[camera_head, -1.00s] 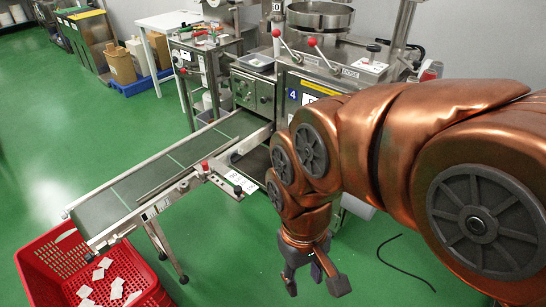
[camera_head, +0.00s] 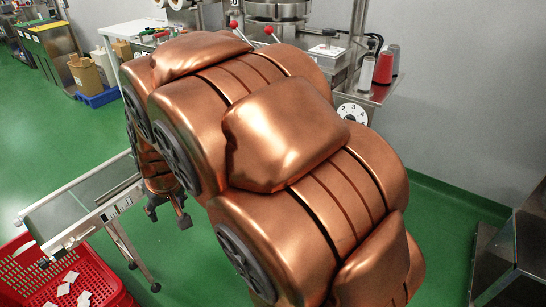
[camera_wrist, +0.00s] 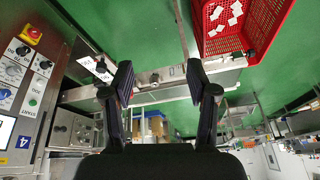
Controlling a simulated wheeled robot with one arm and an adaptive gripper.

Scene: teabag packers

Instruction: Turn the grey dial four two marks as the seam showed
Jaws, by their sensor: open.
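My gripper (camera_head: 168,215) hangs open and empty beside the conveyor in the head view. In the wrist view its two dark fingers (camera_wrist: 160,82) are spread apart with nothing between them. A control panel (camera_wrist: 45,85) at the left of the wrist view, apart from the fingers, carries several small knobs (camera_wrist: 14,70) and a blue label 4 (camera_wrist: 22,142). I cannot tell which of its knobs is the grey dial. In the head view, a white numbered dial plate (camera_head: 352,113) with a dark centre is on the machine below the thread spools. My arm hides most of the machine.
The conveyor (camera_head: 75,205) runs at the left, with a red crate (camera_head: 30,280) of white packets at its end. Spools (camera_head: 384,68) stand at the back right. A metal unit (camera_head: 515,255) stands at the right edge. Green floor between is clear.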

